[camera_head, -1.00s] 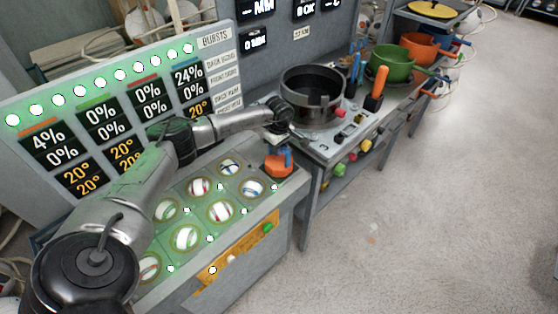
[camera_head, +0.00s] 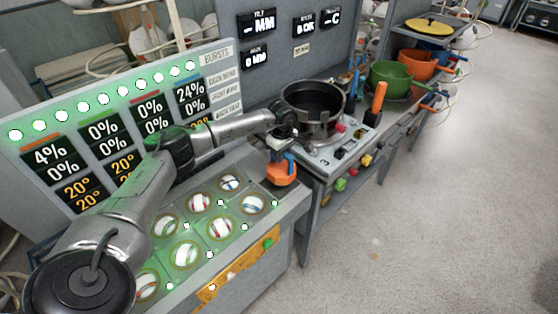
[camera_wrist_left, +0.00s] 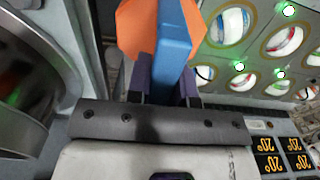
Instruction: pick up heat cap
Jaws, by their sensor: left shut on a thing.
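The heat cap is an orange octagonal piece (camera_head: 282,175) with a blue upright handle, at the right end of the ball console. My left gripper (camera_head: 281,154) comes down on it from above and is shut on the blue handle. In the left wrist view the dark fingers (camera_wrist_left: 166,85) lie on both sides of the blue handle (camera_wrist_left: 174,40), with the orange body (camera_wrist_left: 131,25) behind it. I cannot tell whether the cap rests on the console or is slightly raised. My right gripper is not in view.
The console (camera_head: 262,226) holds several striped balls in round windows. A dark round pot (camera_head: 312,105) on a press stand is close to the right of my left wrist. A display board (camera_head: 105,125) stands behind my arm. Green (camera_head: 391,80) and orange bowls are farther right.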

